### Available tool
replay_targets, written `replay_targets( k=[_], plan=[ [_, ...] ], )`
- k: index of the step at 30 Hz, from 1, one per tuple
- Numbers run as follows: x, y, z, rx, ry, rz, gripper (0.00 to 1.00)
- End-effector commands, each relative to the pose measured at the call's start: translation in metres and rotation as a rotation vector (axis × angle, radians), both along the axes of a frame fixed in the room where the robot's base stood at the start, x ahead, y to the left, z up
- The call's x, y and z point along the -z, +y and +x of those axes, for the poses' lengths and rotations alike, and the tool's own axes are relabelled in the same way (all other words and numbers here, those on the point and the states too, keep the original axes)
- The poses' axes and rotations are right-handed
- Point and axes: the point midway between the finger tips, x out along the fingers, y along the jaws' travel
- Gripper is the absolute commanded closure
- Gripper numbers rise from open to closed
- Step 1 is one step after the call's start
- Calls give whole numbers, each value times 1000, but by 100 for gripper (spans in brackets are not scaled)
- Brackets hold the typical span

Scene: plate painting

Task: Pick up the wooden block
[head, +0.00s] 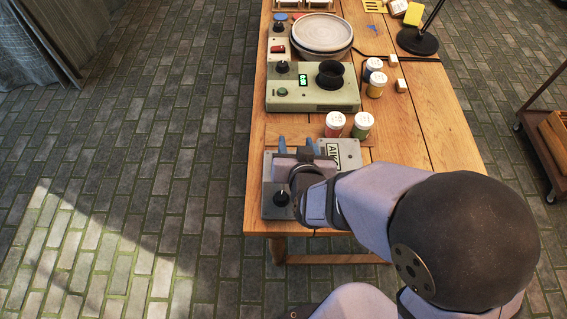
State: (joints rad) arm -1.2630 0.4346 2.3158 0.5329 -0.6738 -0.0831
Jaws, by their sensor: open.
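I cannot tell which one the task means. My gripper (296,146) is at the near left end of the table, over a grey box, with its two blue-grey fingers apart and nothing seen between them. It is well to the left of and nearer than both blocks.
Between my gripper and the blocks stand a red-labelled jar (335,124) and a green-labelled jar (362,125). A yellow-labelled jar (376,86) and blue-labelled jar (373,68) stand beside the green device (300,98). Behind are a plate (321,32) and lamp base (417,42). The table's right side (435,130) is clear.

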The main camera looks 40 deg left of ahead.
Motion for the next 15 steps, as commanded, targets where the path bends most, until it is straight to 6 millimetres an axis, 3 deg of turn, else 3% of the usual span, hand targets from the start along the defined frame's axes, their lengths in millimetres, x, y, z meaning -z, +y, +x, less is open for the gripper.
replay_targets(
  k=[1, 6, 15],
  plan=[
    [13, 0, -23, -5, -9, -5, 56],
    [36, -16, -65, 26, -84, 8, 56],
    [42, -39, -89, 44, -193, 21, 56]
  ],
)
